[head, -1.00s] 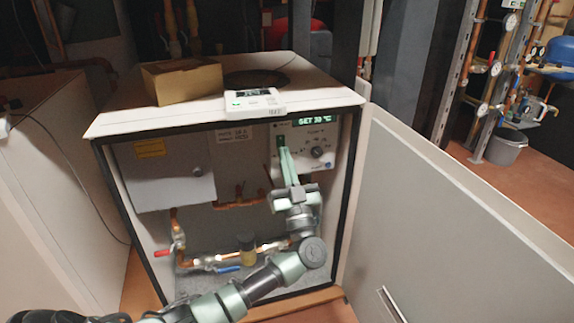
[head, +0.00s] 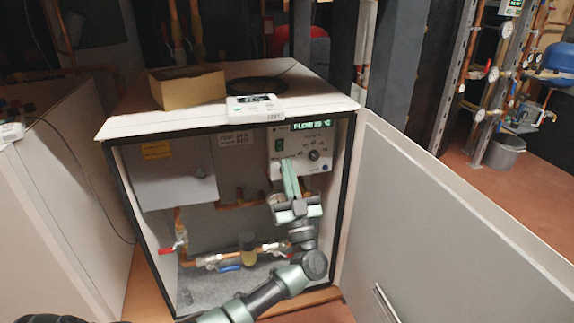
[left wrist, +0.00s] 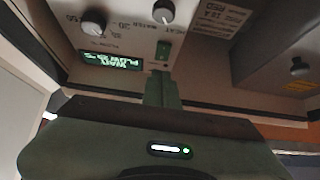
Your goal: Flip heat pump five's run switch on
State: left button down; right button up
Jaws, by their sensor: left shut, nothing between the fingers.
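The open heat pump cabinet (head: 352,180) holds a pale control panel (head: 325,160) at its upper right. The green run switch (head: 279,145) is at the panel's left; it also shows in the left wrist view (left wrist: 163,49), just beyond the fingertips. I cannot tell its position for sure. My left gripper (head: 287,163) is shut and empty, its fingertips just below the switch with a small gap; the fingers also show in the left wrist view (left wrist: 163,75). My right gripper is not in view.
A cardboard box (head: 187,88) and a white controller (head: 254,108) lie on the cabinet top. A grey electrical box (head: 170,183) is left inside, copper pipes with valves (head: 230,263) below. A large loose or open panel (head: 450,240) bounds the right side.

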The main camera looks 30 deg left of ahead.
pick_arm(q)
jog(key=w+a+f+p+v, duration=0.1)
jog(key=v, duration=0.8)
jog(key=shift+s+f, duration=0.2)
jog(key=shift+f, duration=0.35)
jog(key=shift+d, duration=0.15)
